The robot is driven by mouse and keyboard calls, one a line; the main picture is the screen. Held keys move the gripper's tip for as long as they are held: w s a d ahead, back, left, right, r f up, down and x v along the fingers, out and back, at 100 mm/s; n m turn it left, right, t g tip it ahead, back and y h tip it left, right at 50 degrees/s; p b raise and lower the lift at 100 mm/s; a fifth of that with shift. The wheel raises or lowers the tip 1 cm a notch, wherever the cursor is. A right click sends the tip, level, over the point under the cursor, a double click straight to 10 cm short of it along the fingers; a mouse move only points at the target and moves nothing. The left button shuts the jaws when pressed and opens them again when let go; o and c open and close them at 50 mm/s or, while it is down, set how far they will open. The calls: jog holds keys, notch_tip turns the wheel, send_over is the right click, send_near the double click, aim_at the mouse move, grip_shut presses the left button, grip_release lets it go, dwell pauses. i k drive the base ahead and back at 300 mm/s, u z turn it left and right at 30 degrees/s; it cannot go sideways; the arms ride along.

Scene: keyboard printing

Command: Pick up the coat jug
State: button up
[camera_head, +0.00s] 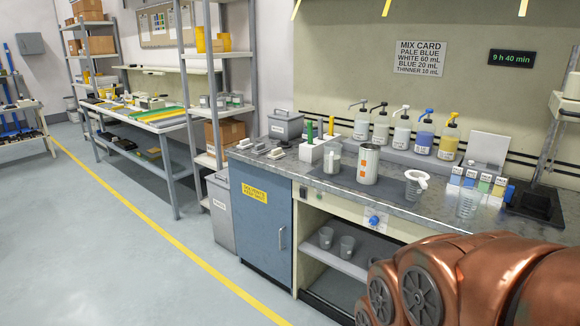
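I cannot tell for sure which vessel is the coat jug. On the grey bench top (300,170) stand a clear jug with pale contents (332,159), an open metal can with an orange and white label (367,165), a clear cup with a white ring-like piece on its rim (413,188), and an empty-looking clear beaker (467,205) near the front edge. All stand upright and apart. My copper-coloured arm fills the lower right. My gripper is out of view.
Several pump bottles (401,131) line the back. Small labelled containers (484,184) and a dark sink (533,205) are to the right. A white block with upright tools (313,148) stands left of the jug. Two cups (347,246) sit on the shelf below. The floor (140,260) is open.

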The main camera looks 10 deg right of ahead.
aim_at(332, 158)
jog(key=u, duration=0.45)
jog(key=i, duration=1.9)
jog(key=z, duration=0.3)
